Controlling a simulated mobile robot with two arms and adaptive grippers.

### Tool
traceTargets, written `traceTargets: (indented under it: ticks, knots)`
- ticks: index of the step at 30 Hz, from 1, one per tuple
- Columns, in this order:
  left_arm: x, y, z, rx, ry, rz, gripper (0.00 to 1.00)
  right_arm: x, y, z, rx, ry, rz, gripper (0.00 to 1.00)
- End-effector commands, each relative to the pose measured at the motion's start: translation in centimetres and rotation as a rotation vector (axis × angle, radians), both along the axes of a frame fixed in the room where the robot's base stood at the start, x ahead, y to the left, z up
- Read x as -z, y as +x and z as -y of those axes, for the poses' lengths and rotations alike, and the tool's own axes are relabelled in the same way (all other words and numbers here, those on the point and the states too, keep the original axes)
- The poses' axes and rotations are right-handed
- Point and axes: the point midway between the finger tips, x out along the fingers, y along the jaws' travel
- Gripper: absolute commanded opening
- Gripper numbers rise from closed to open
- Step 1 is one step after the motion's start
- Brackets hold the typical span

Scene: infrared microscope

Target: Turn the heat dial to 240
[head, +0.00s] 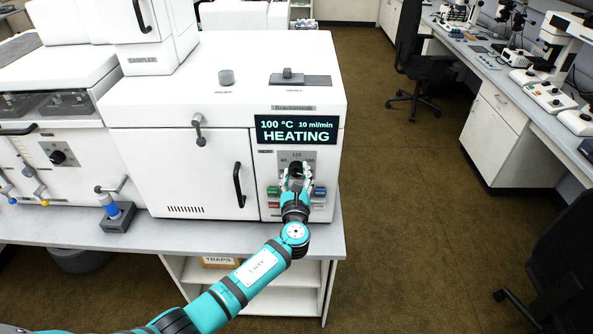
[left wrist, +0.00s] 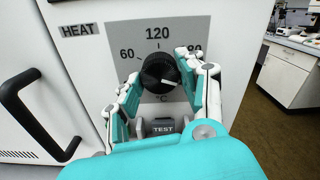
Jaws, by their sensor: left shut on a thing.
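The heat dial (left wrist: 156,67) is a black round knob on a grey scale plate (left wrist: 190,32), beside a HEAT label. The numbers 60 and 120 show, and a third at right is partly covered by a finger. The dial's white mark points right and slightly down. My left gripper (left wrist: 158,74) has its fingers on both sides of the dial and is shut on it; the gripper also shows in the head view (head: 296,175). The display (head: 296,130) reads 100 °C, 10 ml/min, HEATING. My right gripper is not in view.
A TEST button (left wrist: 163,127) sits below the dial, between my fingers. Coloured buttons (head: 273,191) flank the gripper. A black door handle (head: 239,185) is to the left. The bench (head: 190,233) ends just right of the machine, with open floor (head: 410,200) beyond.

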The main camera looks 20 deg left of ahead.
Motion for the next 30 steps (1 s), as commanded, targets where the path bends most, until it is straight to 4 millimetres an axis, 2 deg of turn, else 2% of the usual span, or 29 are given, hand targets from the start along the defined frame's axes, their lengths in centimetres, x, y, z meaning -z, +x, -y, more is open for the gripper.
traceTargets:
  ticks: [12,27,28,30]
  knots:
    - [0.1,-0.04,0.01,0.001,0.162,-0.049,0.07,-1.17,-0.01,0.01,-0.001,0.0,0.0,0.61]
    - [0.22,-0.06,0.0,0.001,0.179,-0.055,0.07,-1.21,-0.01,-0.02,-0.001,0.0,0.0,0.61]
    - [0.22,-0.06,0.0,0.001,0.179,-0.055,0.41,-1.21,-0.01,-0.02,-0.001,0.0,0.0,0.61]
    - [0.22,-0.07,-0.01,0.001,0.179,-0.055,0.5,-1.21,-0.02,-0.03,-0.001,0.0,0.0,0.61]
